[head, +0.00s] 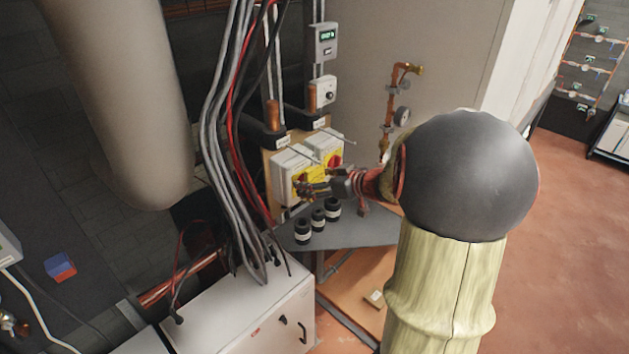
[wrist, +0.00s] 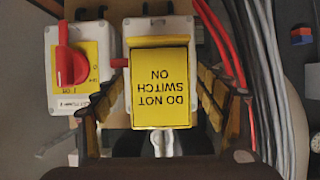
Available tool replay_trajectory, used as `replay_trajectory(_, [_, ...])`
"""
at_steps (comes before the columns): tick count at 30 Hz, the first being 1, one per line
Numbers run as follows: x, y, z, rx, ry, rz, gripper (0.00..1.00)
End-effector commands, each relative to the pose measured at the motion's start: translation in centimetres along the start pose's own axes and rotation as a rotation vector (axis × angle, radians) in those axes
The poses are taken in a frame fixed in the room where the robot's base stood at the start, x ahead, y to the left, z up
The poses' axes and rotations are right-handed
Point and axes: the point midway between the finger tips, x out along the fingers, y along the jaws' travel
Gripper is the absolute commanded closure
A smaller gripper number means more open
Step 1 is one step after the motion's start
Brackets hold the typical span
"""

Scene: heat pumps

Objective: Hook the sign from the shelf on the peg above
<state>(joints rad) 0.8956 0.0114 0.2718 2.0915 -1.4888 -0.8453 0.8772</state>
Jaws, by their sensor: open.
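The yellow sign (wrist: 160,82) reads DO NOT SWITCH ON and appears upside down in the wrist view. It stands in front of one white switch box (wrist: 183,27), hiding most of its front. A red handle end shows beside it. My gripper (head: 312,188) is open, with its fingers on either side of the sign in the wrist view (wrist: 160,108) and gaps at both sides. A thin peg (head: 340,137) juts out above the right switch box in the head view. Whether the sign hangs on a peg cannot be told; its peg end is unclear.
The other switch box (wrist: 66,62) has a red handle on a yellow plate. Several black-and-white cylinders (head: 318,218) stand on the grey corner shelf (head: 372,233). Hanging cables (head: 222,120) run close to the left of the switches.

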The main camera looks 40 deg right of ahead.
Motion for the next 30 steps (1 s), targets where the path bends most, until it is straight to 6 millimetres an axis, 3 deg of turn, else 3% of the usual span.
replay_trajectory(11, [-0.9, 0.1, 0.0, 0.0, 0.001, 0.002, 0.27])
replay_trajectory(24, [-9.2, 0.1, 0.0, -0.001, 0.0, 0.005, 0.27])
replay_trajectory(30, [-11.4, 0.1, 0.0, 0.0, 0.001, 0.002, 0.27])
